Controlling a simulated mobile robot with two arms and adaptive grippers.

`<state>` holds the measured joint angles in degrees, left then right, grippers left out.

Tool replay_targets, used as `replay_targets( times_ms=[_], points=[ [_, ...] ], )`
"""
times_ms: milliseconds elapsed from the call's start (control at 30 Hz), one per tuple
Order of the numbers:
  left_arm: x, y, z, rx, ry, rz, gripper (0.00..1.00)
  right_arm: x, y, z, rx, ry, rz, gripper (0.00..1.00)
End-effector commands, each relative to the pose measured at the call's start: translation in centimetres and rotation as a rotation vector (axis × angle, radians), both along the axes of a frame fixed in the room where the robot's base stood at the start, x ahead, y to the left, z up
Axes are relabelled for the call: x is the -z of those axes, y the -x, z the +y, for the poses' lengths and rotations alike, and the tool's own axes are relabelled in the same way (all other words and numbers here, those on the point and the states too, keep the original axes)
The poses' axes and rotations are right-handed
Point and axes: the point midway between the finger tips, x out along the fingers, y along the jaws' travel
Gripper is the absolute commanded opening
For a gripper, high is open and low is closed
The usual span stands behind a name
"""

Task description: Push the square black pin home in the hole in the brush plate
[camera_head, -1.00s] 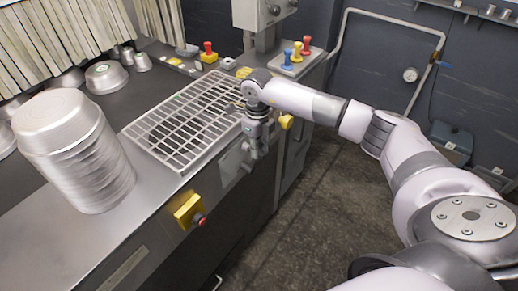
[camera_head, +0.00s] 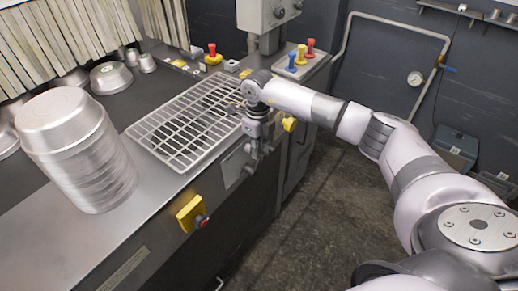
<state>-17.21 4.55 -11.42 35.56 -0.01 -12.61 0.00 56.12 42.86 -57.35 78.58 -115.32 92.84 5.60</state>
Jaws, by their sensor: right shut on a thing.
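My right gripper (camera_head: 255,153) points down at the front edge of the machine, just right of the wire rack. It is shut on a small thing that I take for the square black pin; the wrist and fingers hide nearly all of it. A pale plate (camera_head: 234,167) on the machine's front face, just left of the gripper, may be the brush plate. Its hole cannot be made out, nor can I tell how deep the pin sits. My left gripper is not in view.
A white wire rack (camera_head: 187,125) lies on the counter beside the gripper. A tall stack of round metal pans (camera_head: 85,160) stands at left. A yellow switch box (camera_head: 189,214) juts from the front. The dark floor (camera_head: 285,235) below my right arm is clear.

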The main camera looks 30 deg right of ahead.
Motion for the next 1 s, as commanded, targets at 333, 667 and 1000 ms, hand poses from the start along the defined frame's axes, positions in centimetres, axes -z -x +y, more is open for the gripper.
replay_targets(
  times_ms=[333,667,1000],
  points=[
    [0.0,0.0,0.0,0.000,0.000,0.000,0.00,-0.2,-0.3,0.1,0.000,-0.003,-0.012,0.37],
    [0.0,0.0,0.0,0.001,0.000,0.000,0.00,-0.1,-0.2,0.0,0.001,-0.001,-0.008,0.39],
    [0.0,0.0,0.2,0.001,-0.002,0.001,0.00,-2.1,-0.2,0.0,0.000,-0.002,-0.008,0.39]
  ],
)
